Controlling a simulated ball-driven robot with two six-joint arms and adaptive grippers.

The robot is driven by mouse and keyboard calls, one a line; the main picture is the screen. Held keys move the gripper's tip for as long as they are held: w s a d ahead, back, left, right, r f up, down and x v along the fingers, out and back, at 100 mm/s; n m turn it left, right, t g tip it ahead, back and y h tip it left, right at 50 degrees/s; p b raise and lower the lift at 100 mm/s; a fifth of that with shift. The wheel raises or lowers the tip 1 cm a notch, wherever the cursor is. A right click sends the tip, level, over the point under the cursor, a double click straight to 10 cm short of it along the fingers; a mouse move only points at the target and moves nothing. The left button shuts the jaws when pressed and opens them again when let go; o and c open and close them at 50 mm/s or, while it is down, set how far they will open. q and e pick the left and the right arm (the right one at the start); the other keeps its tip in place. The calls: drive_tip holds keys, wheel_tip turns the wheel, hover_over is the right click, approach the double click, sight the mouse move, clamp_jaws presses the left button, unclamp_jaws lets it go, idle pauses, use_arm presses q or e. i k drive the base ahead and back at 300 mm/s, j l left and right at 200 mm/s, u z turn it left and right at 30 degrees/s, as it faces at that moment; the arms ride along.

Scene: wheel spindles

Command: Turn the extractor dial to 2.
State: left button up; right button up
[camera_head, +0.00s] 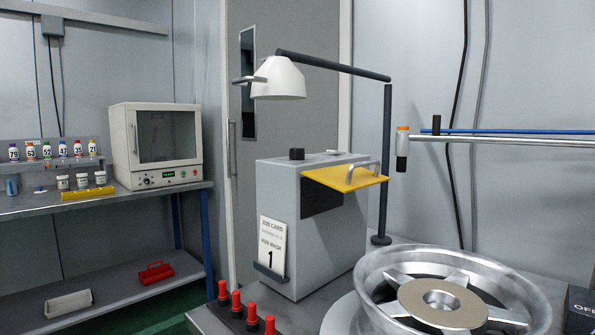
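No dial with a readable number 2 shows in the head view. A dark panel (582,310) is cut off by the right edge and bears white letters that read "OFF"; whether it belongs to the extractor dial I cannot tell. A white hood (278,79) hangs from a dark jointed arm (333,66) on a post, and may be the extractor. A short black knob (296,154) stands on top of the grey box (282,217); no markings on it are readable. Neither of my grippers is in view.
Several red-capped pegs (236,301) stand at the front. A yellow flap (345,179) juts from the grey box. A horizontal rod (500,139) crosses the upper right. A side bench (120,201) stands left.

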sight(295, 154)
drive_tip(key=j+z, duration=0.1)
drive_tip(key=z, duration=0.25)
drive_tip(key=i+j+z, duration=0.1)
drive_tip(key=z, duration=0.25)
drive_tip(key=j+z, duration=0.1)
drive_tip(key=z, duration=0.25)
drive_tip(key=i+j+z, duration=0.1)
drive_tip(key=j+z, duration=0.35)
drive_tip(key=j, duration=0.45)
drive_tip(key=j+z, duration=0.45)
drive_tip(key=j, duration=0.45)
